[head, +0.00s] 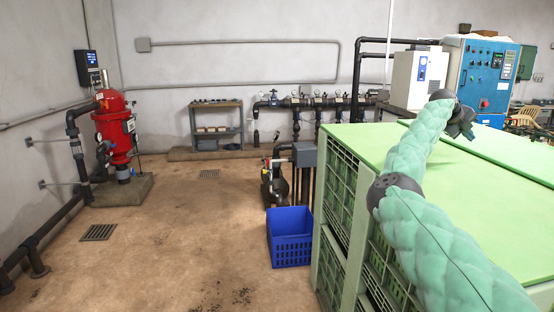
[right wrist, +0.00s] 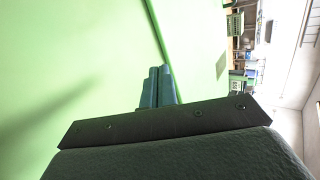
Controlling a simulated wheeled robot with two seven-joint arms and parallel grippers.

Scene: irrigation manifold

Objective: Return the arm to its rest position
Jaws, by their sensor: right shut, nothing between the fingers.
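My right arm (head: 408,160) reaches in from the lower right of the head view, in padded green covers with dark joints. My right gripper (head: 466,121) is at its far end, over the top of the large green crate block (head: 370,150). In the right wrist view the gripper's two dark fingers (right wrist: 157,86) are together, with nothing between them. The green crate top (right wrist: 60,60) fills most of that view. I cannot tell the exact gap between the fingers and the crate top. My left gripper is not in the head view.
A blue basket (head: 289,238) stands on the floor left of the crates. A red filter tank (head: 114,130) stands at the left wall. Pipes with valves (head: 318,102) and a small shelf (head: 217,120) line the back wall. A blue control cabinet (head: 487,80) stands behind the crates. The middle floor is clear.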

